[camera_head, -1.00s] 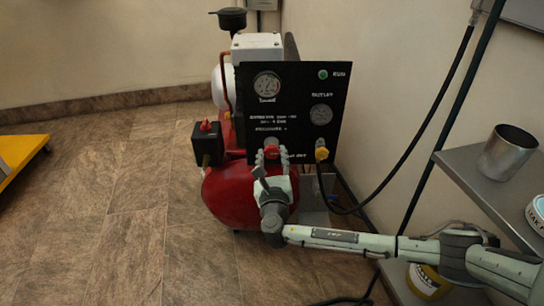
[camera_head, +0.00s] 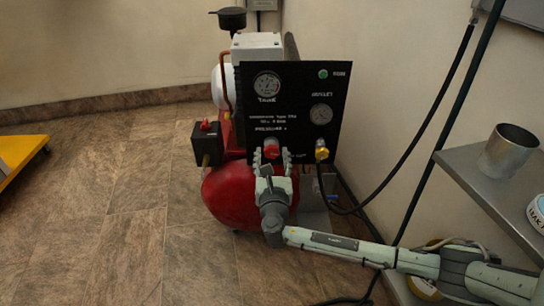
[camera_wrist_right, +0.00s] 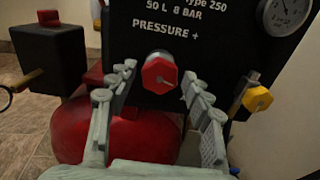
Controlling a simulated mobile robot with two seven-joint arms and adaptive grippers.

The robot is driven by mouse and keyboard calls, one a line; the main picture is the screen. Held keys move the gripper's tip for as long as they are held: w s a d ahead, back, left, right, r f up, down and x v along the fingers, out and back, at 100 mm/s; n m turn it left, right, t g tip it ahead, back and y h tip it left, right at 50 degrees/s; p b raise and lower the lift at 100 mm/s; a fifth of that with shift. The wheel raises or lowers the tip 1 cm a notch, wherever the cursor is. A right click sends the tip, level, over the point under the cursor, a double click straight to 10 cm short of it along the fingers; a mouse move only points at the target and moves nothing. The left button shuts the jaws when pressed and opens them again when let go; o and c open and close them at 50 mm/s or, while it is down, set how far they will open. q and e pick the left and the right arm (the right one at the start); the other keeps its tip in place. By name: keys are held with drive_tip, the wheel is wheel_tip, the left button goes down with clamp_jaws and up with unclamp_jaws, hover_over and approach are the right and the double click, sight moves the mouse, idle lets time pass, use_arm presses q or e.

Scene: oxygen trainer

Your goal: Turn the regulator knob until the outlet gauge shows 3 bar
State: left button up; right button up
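The red regulator knob (camera_head: 271,150) sits low on the black panel (camera_head: 295,75). It shows as a red hexagon in the right wrist view (camera_wrist_right: 162,86), under the words "PRESSURE +". My right gripper (camera_head: 272,163) is at the knob. In the right wrist view its fingers (camera_wrist_right: 160,104) are spread on either side of the knob, with gaps on both sides. The outlet gauge (camera_head: 321,114) is at the panel's right; its needle is too small to read. Part of it shows in the right wrist view (camera_wrist_right: 286,12). My left gripper is out of view.
A yellow fitting (camera_head: 321,150) sits right of the knob, close to my right finger. The tank gauge (camera_head: 267,86) is upper left on the panel. A black box with a red switch (camera_head: 207,142) stands left. A metal shelf (camera_head: 475,165) with a cup (camera_head: 507,150) is right.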

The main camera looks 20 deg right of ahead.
drive_tip(key=shift+s, duration=0.1)
drive_tip(key=v, duration=0.7)
drive_tip(key=shift+s, duration=0.15)
drive_tip(key=shift+a, duration=0.1)
idle(0.4)
